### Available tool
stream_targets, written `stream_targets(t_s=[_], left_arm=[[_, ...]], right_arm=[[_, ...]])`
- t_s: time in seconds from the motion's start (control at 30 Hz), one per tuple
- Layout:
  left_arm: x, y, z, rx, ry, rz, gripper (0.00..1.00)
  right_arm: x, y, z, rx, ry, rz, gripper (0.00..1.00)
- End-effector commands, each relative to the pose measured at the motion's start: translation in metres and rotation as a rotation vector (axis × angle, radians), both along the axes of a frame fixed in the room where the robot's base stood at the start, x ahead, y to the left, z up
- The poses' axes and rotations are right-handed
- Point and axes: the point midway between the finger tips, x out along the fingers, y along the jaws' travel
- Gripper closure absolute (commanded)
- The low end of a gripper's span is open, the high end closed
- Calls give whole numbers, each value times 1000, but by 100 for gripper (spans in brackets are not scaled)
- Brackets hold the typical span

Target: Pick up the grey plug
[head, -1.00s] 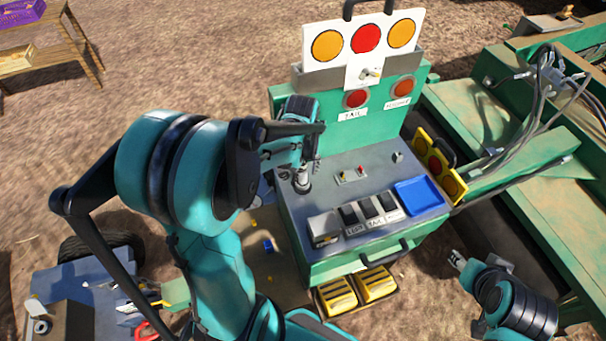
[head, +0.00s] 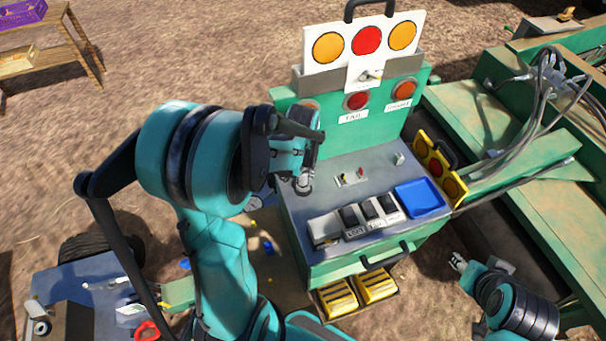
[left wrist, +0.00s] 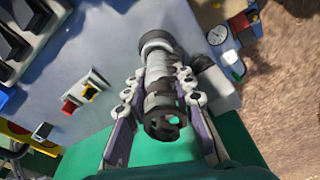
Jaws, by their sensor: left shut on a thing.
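The grey plug (left wrist: 158,78) is a ribbed cylinder with dark bands. It stands between the fingers of my left gripper (left wrist: 157,97), which is shut on it in the left wrist view. In the head view the left gripper (head: 305,172) is over the left part of the bench top (head: 325,200), and the plug is mostly hidden there by the gripper. I cannot tell whether the plug's lower end touches the bench. My right gripper (head: 458,263) is low at the right, apart from the bench, and too small to read.
A green upright panel (head: 330,140) with lamps stands behind the bench top. A row of dark switches (head: 368,210), a blue tray (head: 418,199) and small red and yellow toggles (head: 351,176) are to the right. A yellow lamp board (head: 440,168) leans at the bench's right.

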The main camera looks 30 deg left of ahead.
Motion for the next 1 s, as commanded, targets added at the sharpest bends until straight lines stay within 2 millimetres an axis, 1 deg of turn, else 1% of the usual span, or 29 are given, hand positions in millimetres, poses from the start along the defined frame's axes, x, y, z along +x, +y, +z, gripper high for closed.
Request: stream_targets(t_s=[0.17,0.27,0.37,0.4,0.47,0.8,0.9,1.0], left_arm=[[0,0,12,0,0,0,100],[0,0,25,0,0,0,100],[-1,0,43,0,0,0,100],[-9,4,46,0,0,3,100],[-19,9,51,0,0,4,100],[-81,40,93,-1,0,5,100],[-93,46,101,0,0,3,100],[-100,49,106,0,0,2,100]], right_arm=[[0,0,0,0,0,0,60],[0,0,0,0,0,0,60],[0,0,0,0,0,0,60],[0,0,0,0,0,0,60],[0,0,-1,0,0,0,60],[0,0,0,0,0,0,60],[0,0,0,0,0,0,60],[0,0,0,0,0,0,60]])
